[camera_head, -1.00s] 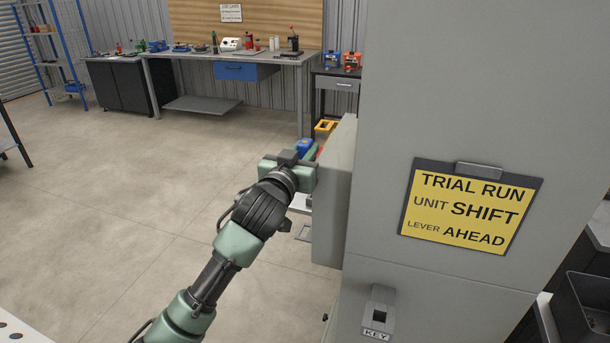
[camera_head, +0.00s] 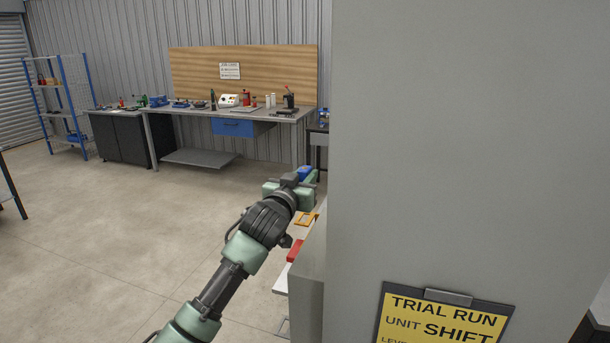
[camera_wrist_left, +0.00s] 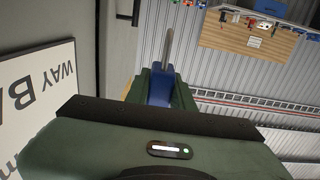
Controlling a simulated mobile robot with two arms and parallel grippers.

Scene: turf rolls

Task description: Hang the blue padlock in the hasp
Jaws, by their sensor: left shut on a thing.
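My left gripper (camera_head: 308,182) is shut on the blue padlock (camera_head: 304,172) and holds it in the air at the left of the tall grey cabinet (camera_head: 450,150). In the left wrist view the blue padlock body (camera_wrist_left: 159,88) sits between the green fingers, with its grey shackle (camera_wrist_left: 168,48) pointing up in the picture, clear of the fingers. A small dark fitting (camera_wrist_left: 136,12) shows on the grey face at the top of that view; I cannot tell whether it is the hasp. The hasp is not clearly seen in the head view. My right gripper is out of view.
A red part (camera_head: 295,250) and a yellow-orange frame (camera_head: 306,218) sit low beside the cabinet. A yellow sign (camera_head: 440,320) is on the cabinet front. A workbench (camera_head: 225,115) and a blue shelf rack (camera_head: 65,110) stand far back. The floor on the left is open.

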